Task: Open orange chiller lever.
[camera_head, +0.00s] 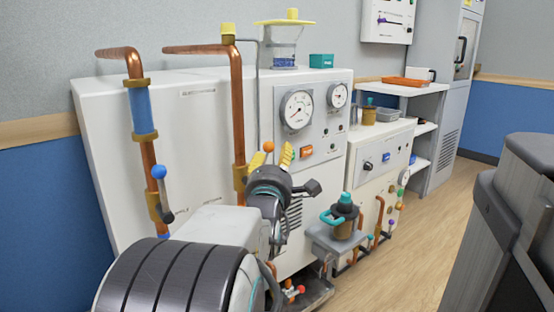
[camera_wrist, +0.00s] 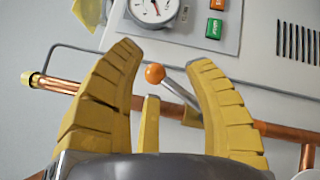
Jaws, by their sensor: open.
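The orange chiller lever is an orange ball (camera_wrist: 155,74) on a short metal rod, on a copper pipe in the wrist view. In the head view its orange ball (camera_head: 268,146) shows just above my gripper, in front of the white cabinet. My gripper (camera_wrist: 165,72) is open, with yellow ribbed fingers on both sides of the ball and a third finger below it. The ball lies between the fingertips in the picture; I cannot tell whether any finger touches it. In the head view my gripper (camera_head: 285,155) partly hides the rod.
A blue-ball lever (camera_head: 158,171) sits on the left copper pipe (camera_head: 147,150). The white cabinet (camera_head: 185,120) with gauges (camera_head: 296,110) stands close behind. A small pump (camera_head: 343,215) stands to the right. The wooden floor (camera_head: 410,250) is clear further right.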

